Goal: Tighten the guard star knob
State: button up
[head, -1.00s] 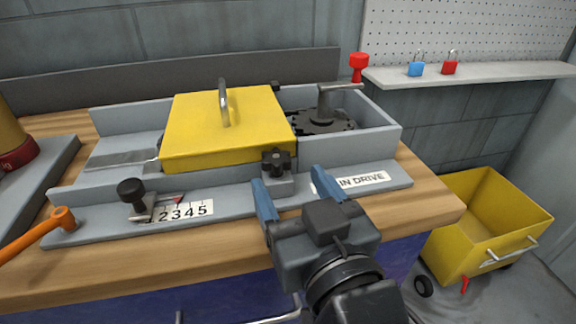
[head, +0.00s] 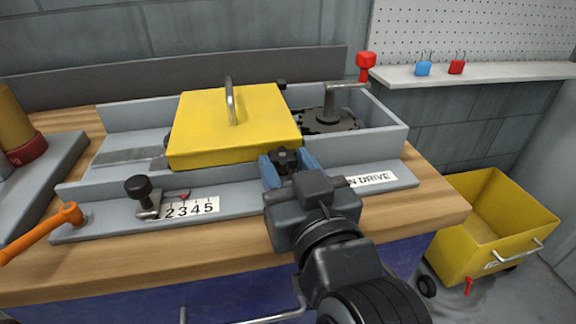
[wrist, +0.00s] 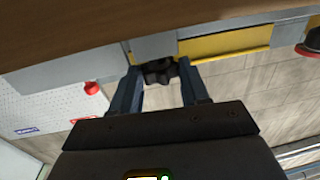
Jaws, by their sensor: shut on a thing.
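The black guard star knob (head: 286,160) sits at the front right corner of the yellow guard (head: 232,125) on the grey machine. My gripper (head: 288,163) has its blue fingers on either side of the knob and is shut on it. In the wrist view the dark knob (wrist: 160,72) shows between the two fingers. The guard is lowered, with its metal handle (head: 231,102) upright on top. The fingers hide the knob's lower part and its mount.
A dark toothed wheel (head: 326,120) with a red-knobbed crank (head: 366,65) lies right of the guard. A black knob (head: 138,188) and number scale (head: 190,207) are at the front left. An orange handle (head: 45,232) sticks out near the table's left front. A yellow bin (head: 490,230) stands on the floor at right.

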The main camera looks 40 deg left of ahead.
jog(key=c, duration=0.4)
jog(key=m+h+p, duration=0.1)
jog(key=p, duration=0.2)
jog(key=shift+r+t, duration=0.25)
jog(key=shift+t, duration=0.15)
jog(key=shift+s+a+f+m+t+h+p, duration=0.15)
jog(key=shift+f+m+t+h+p, duration=0.1)
jog(key=shift+m+t+h+p, duration=0.65)
jog(key=shift+p, duration=0.35)
jog(key=shift+f, duration=0.1)
jog(key=shift+s+a+f+m+t+h+b, duration=0.1)
jog(key=shift+a+f+m+t+h+b, duration=0.15)
jog(key=shift+t+h+b, duration=0.25)
jog(key=shift+m+t+h+b, duration=0.45)
jog(key=shift+t+h+b, duration=0.05)
jog(key=shift+b, duration=0.4)
jog(key=shift+r, duration=0.15)
jog(key=shift+r+m+h, duration=0.1)
jog(key=shift+m+h, duration=0.2)
jog(key=shift+h, duration=0.1)
